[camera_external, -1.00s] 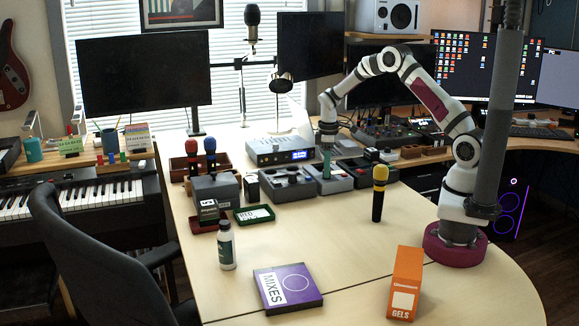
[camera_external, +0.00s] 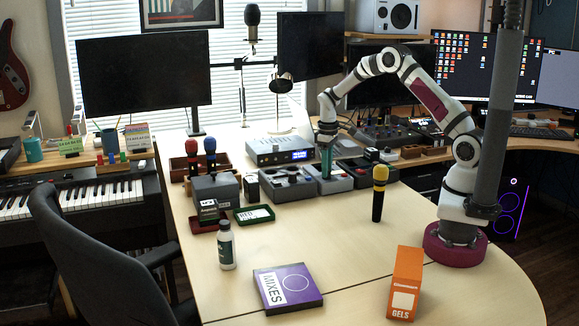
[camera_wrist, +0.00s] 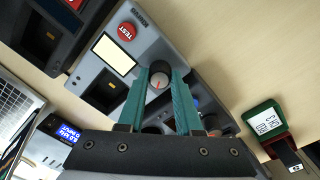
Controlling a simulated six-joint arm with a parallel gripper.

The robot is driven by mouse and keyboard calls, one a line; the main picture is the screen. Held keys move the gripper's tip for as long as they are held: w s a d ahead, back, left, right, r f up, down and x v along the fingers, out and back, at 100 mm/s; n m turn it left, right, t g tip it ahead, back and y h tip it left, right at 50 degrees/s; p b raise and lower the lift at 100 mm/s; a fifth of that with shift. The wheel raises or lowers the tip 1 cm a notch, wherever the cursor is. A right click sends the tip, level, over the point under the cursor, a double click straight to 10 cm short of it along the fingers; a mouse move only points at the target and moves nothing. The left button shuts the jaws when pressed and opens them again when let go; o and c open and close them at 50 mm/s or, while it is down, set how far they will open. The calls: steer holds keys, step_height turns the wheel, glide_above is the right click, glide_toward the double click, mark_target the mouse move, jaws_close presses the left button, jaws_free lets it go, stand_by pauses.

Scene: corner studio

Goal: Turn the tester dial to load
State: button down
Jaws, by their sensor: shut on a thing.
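The tester (camera_wrist: 160,38) is a grey box with a red TEST button (camera_wrist: 126,31), a pale blank label (camera_wrist: 114,54) and a round grey dial (camera_wrist: 160,80) with a red pointer line. In the external view the tester (camera_external: 334,184) stands in the row of grey boxes on the desk. My gripper (camera_wrist: 161,76) points down at it, with its two teal fingers closed on the dial's sides. In the external view my gripper (camera_external: 326,163) is over this box. Any position marks around the dial are hidden or too small to read.
Grey boxes stand close on both sides, one on the left (camera_external: 287,184) and one on the right (camera_external: 366,171). A silver unit with a lit display (camera_external: 280,150) is behind.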

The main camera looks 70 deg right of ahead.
steer(key=m, duration=1.1)
steer(key=shift+m, duration=1.8)
steer(key=c, duration=0.6)
jaws_free()
steer(key=shift+r, duration=0.1)
steer(key=r, duration=1.5)
steer(key=shift+w+r, duration=0.25)
steer(key=shift+r, duration=0.05)
steer(key=shift+m, duration=0.3)
